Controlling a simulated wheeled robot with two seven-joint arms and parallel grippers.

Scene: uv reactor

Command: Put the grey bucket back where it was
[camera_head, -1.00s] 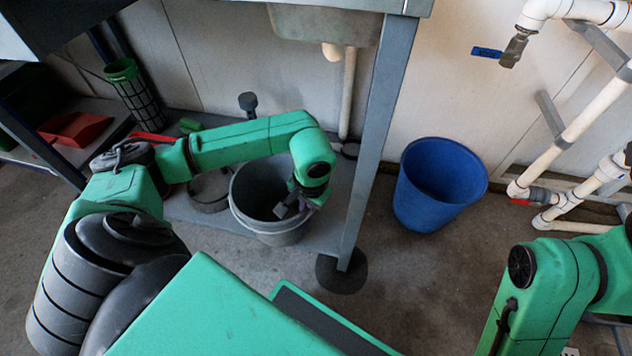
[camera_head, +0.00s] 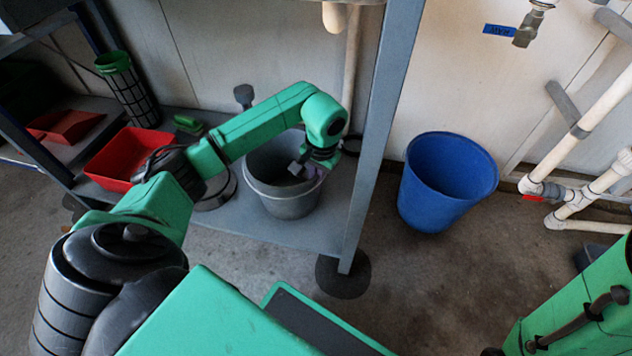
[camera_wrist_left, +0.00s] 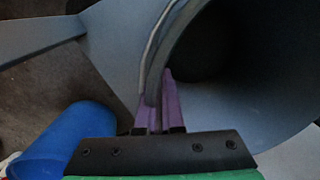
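The grey bucket (camera_head: 285,206) is upright over the low grey shelf (camera_head: 325,228), under the bench and left of its front leg. I cannot tell whether its bottom touches the shelf. My left gripper (camera_head: 303,169) is at the bucket's right rim. In the left wrist view its purple fingers (camera_wrist_left: 158,105) stand on either side of the rim of the bucket (camera_wrist_left: 235,120), closed on it. The bucket's inside is dark. My right arm shows at the lower right, with its gripper out of view.
A blue bucket (camera_head: 445,185) stands on the floor right of the bench leg (camera_head: 381,130). A red tray (camera_head: 118,160), a round grey pan (camera_head: 217,193) and a green brush (camera_head: 187,123) lie left on the shelf. White pipes (camera_head: 585,125) run along the right wall.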

